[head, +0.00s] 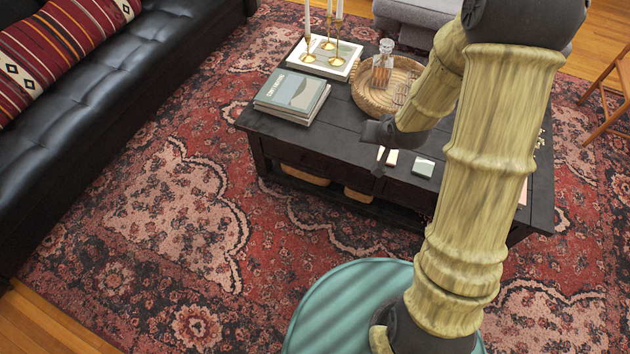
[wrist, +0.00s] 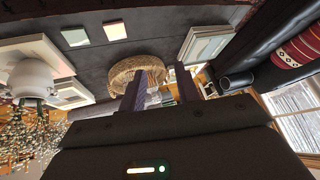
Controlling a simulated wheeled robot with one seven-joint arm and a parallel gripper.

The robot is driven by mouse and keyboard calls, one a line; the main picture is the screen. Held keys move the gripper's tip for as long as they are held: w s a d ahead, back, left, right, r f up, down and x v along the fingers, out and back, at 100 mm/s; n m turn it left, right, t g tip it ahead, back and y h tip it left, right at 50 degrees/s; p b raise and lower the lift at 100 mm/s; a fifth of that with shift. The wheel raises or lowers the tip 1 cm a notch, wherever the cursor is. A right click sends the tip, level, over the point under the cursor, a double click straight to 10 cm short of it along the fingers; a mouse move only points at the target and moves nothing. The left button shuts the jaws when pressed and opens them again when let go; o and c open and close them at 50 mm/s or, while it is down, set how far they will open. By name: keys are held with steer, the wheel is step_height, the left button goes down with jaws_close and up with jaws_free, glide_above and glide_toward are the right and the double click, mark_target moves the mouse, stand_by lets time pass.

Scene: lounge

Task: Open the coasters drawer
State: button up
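The dark wooden coffee table (head: 330,135) has drawer fronts along its near side. One drawer front (head: 408,192) shows below the two small pale squares and looks closed. No label is readable, so I cannot tell which drawer is the coasters one. My gripper (head: 380,152) is low in front of the tabletop, seen small in the head view and partly hidden by my wrist. In the wrist view my gripper (wrist: 159,88) has its two dark fingers well apart, with nothing between them touching. The drawer front does not show clearly there.
On the table are stacked books (head: 292,95), a woven tray (head: 372,92) with a decanter (head: 383,65), brass candlesticks (head: 309,50) and a pale square (head: 424,167). A black sofa (head: 110,85) stands left. Patterned rug (head: 180,215) lies open between.

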steer(key=w+a+f+m+t+y+b, duration=0.1)
steer(key=a+f+m+t+y+b, duration=0.1)
steer(key=f+b, duration=0.9)
steer(key=w+a+f+m+t+y+b, duration=0.2)
steer(key=f+m+t+b, duration=0.3)
steer(key=f+b, duration=0.6)
steer(key=w+a+f+m+t+y+b, duration=0.1)
steer(key=f+b, duration=1)
steer(key=f, duration=1.6)
steer(key=a+m+t+y, duration=0.1)
steer(key=a+m+t, duration=0.1)
steer(key=a, duration=0.1)
steer(key=shift+w+a+m+t+y+b, duration=0.3)
steer(key=shift+w+a+m+y, duration=0.05)
steer(key=shift+m+y, duration=0.05)
steer(key=shift+w+f, duration=0.1)
steer(key=shift+w, duration=0.05)
steer(key=b+x, duration=0.7)
steer(key=x, duration=1)
steer(key=shift+b, duration=0.4)
steer(key=shift+w, duration=0.1)
